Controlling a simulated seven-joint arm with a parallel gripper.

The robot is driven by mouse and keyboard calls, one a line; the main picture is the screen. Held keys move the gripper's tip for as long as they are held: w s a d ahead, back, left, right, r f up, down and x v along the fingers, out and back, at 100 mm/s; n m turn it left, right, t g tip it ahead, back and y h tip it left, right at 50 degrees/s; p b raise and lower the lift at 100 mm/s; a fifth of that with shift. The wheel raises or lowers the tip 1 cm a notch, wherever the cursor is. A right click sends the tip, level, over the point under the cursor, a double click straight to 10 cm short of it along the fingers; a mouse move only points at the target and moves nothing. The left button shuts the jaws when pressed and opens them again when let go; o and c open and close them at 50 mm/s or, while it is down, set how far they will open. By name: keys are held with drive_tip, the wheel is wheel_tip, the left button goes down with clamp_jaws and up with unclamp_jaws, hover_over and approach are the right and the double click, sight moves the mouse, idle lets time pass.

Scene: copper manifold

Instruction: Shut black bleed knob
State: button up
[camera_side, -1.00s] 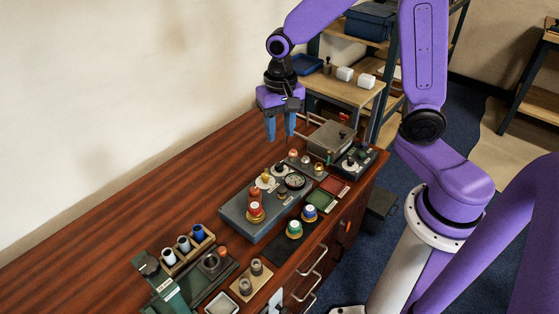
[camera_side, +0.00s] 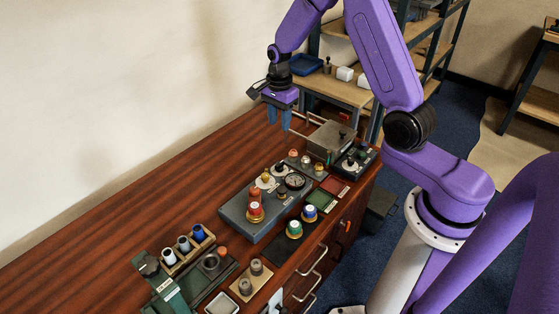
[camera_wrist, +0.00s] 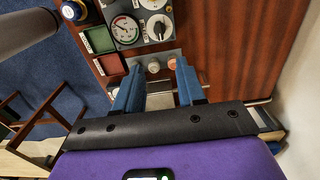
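A black knob on a white dial (camera_side: 280,168) sits on the grey manifold block (camera_side: 236,219), beside the round gauge (camera_side: 295,181). In the wrist view the black knob (camera_wrist: 159,28) is at the top, right of the gauge (camera_wrist: 124,29). A second white dial (camera_side: 265,181) with a paler knob is close by. My gripper (camera_side: 279,124) hangs above the bench behind the block, clear of the knobs. In the wrist view its blue fingers (camera_wrist: 158,68) are apart and empty.
A small box with another black knob (camera_side: 352,161) and a grey lidded box (camera_side: 332,140) stand at the far end. Several small knobs (camera_side: 306,160) stand in a row beyond the dials. Red and orange stacked parts (camera_side: 255,206) rise from the block. Bare bench (camera_side: 150,200) lies left.

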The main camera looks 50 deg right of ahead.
sight(279, 163)
wheel_tip(279, 163, down, 16)
drive_tip(key=shift+f, duration=0.15)
idle(0.4)
clamp_jaws()
